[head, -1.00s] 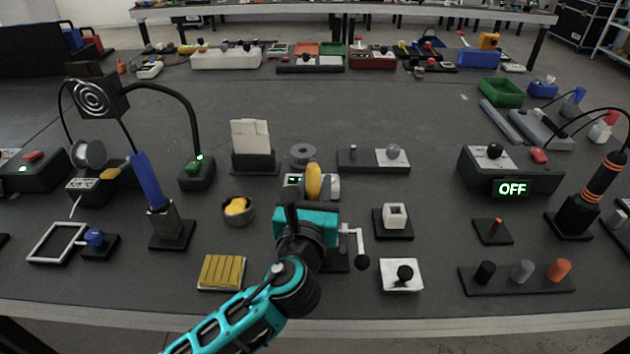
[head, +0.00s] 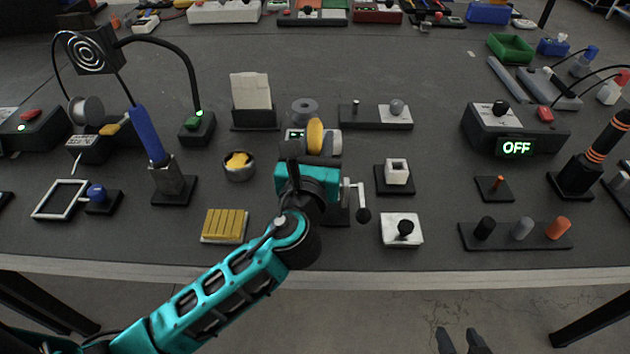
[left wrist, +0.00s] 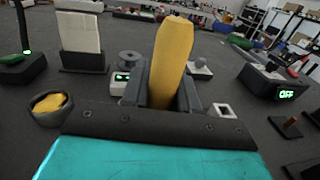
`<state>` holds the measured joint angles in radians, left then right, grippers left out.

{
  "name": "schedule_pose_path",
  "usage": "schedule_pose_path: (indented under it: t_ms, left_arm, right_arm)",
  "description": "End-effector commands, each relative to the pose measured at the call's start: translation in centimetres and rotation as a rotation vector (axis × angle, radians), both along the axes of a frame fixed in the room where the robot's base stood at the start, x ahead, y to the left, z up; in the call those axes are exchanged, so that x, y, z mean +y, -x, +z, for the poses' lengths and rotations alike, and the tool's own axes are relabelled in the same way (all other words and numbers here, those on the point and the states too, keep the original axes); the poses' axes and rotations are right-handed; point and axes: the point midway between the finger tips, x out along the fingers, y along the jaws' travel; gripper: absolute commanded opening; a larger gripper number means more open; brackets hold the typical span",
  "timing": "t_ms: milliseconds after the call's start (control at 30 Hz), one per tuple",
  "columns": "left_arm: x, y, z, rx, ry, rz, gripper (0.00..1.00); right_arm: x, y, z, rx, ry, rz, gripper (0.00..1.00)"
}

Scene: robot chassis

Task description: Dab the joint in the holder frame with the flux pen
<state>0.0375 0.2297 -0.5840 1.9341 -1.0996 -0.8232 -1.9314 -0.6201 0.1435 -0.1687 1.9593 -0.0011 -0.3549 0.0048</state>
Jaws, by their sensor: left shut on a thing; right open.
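My left gripper (head: 308,160) reaches in above the middle of the table and is shut on a thick yellow rod (head: 315,136), probably the flux pen. In the left wrist view the rod (left wrist: 172,58) stands up between the dark jaws; its lower end is hidden. A square white frame (head: 41,207), which may be the holder frame, lies at the far left beside a blue knob (head: 97,193), well apart from the rod. I cannot make out a joint in it. My right gripper (head: 461,341) shows two dark fingertips, apart and empty, at the bottom edge.
A blue-handled tool (head: 147,134) stands in a holder near the frame. A yellow ribbed block (head: 225,225), a round pot (head: 239,172) and a white block with a black knob (head: 402,229) are around the left gripper. A crank handle (head: 362,205) sticks out right beside it.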

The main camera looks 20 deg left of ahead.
Motion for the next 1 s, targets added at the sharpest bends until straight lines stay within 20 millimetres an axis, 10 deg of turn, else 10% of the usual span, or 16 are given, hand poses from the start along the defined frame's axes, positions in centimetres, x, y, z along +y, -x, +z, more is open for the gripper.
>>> schedule_pose_path:
  t_ms: [500,1000]
  left_arm:
    - [0.0,0.0,-0.4,0.0,0.0,0.0,0.02]
    - [0.0,0.0,5.4,0.0,-0.001,-0.001,0.02]
  right_arm:
    - [-0.1,0.1,-0.4,0.006,0.001,0.0,0.47]
    - [-0.4,0.2,6.0,-0.004,0.009,-0.005,0.47]
